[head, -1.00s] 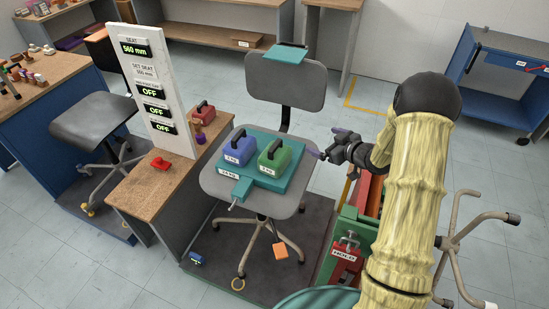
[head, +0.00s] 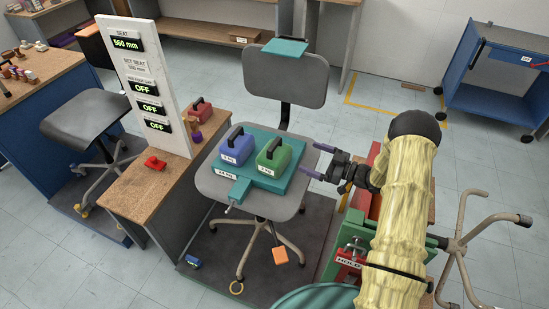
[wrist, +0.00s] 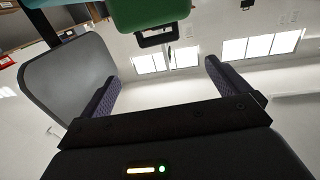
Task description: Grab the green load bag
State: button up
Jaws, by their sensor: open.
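The green load bag (head: 274,156), with a black handle and a white label, sits on a teal plate (head: 240,188) on the grey chair seat. A blue load bag (head: 236,148) stands just left of it. My gripper (head: 311,162) is open and empty to the right of the green bag, apart from it, with its fingers pointing left toward the seat.
The chair's grey backrest (head: 284,80) rises behind the bags. A white display panel (head: 148,88) and a red bag (head: 201,110) stand on the wooden bench (head: 150,195) at left. A red and green fixture (head: 352,262) lies below my arm.

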jog(key=p, duration=0.1)
send_near(274, 143)
jog(key=x, duration=0.4)
jog(key=shift+w+a+f, duration=0.2)
jog(key=shift+w, duration=0.1)
jog(key=p+x, duration=0.1)
jog(key=x, duration=0.4)
jog(key=shift+s+a, duration=0.1)
jog(key=shift+a, duration=0.2)
jog(key=shift+d, duration=0.15)
jog(key=c, duration=2.1)
jog(key=shift+r, duration=0.3)
